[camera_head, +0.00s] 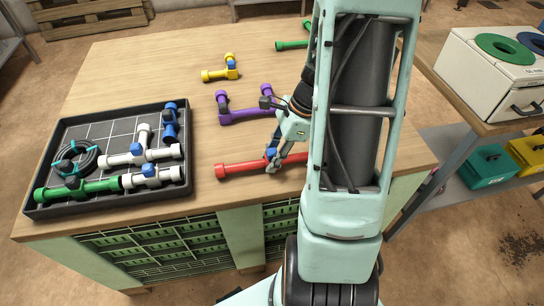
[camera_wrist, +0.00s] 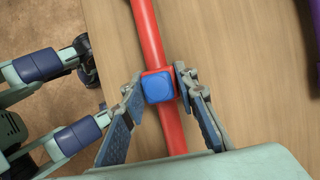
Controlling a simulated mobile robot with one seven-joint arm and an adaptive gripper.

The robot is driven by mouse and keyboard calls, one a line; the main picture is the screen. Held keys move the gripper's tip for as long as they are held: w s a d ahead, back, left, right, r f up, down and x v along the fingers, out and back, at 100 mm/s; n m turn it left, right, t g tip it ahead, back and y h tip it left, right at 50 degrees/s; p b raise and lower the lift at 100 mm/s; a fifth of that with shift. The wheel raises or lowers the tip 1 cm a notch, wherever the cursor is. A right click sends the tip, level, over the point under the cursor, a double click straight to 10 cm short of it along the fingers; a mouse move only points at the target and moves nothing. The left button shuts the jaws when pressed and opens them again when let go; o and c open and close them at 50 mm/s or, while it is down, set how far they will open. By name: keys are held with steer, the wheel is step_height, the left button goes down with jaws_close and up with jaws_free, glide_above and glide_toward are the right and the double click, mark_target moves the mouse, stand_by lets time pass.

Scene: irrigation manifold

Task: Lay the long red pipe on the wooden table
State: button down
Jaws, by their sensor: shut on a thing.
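The long red pipe (camera_head: 237,168) is at the front of the wooden table (camera_head: 150,65), lying roughly left to right. It has a blue cap (camera_wrist: 158,87) at its middle. My gripper (camera_head: 272,160) is over this middle part. In the wrist view my gripper (camera_wrist: 157,84) has one finger on each side of the blue-capped fitting and is shut on the red pipe (camera_wrist: 149,32). The pipe's right end is hidden behind my arm in the head view. I cannot tell whether the pipe touches the tabletop or is slightly above it.
A black tray (camera_head: 117,112) at the left holds green, white and blue pipe parts and a black coil. A purple pipe (camera_head: 245,115), a yellow pipe (camera_head: 221,74) and a green pipe (camera_head: 291,45) lie farther back. A white box (camera_head: 475,75) stands on a right-hand table.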

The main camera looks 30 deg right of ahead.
steer(key=c, duration=1.5)
jaws_free()
steer(key=shift+c, duration=0.2)
steer(key=shift+r, duration=0.3)
steer(key=p+v, duration=0.2)
steer(key=v, duration=0.9)
steer(key=shift+d+r+p, duration=0.25)
steer(key=shift+p, duration=0.1)
